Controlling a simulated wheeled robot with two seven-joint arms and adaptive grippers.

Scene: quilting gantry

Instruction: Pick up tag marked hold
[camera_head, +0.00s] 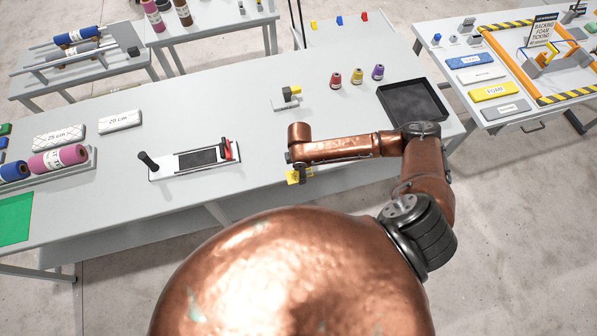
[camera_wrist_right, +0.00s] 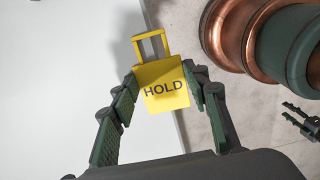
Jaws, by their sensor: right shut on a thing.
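The yellow tag marked HOLD (camera_wrist_right: 163,89) is between the fingers of my right gripper (camera_wrist_right: 160,92), which is shut on it. The tag has a yellow loop at its top, and its lettering faces the wrist camera. In the head view the tag (camera_head: 293,178) shows below the right wrist, just off the table's front edge, and the right gripper (camera_head: 301,176) is partly hidden by the arm. My left gripper (camera_wrist_right: 288,111) shows small at the right edge of the wrist view, its fingers apart and empty. It is out of the head view.
The long grey table (camera_head: 250,125) holds a black tray (camera_head: 413,103), several thread spools, a small stand with a yellow part (camera_head: 290,94) and a framed tool (camera_head: 195,158). Another table at right holds labelled blocks and a BACKING FOAM TICKING sign (camera_head: 541,30).

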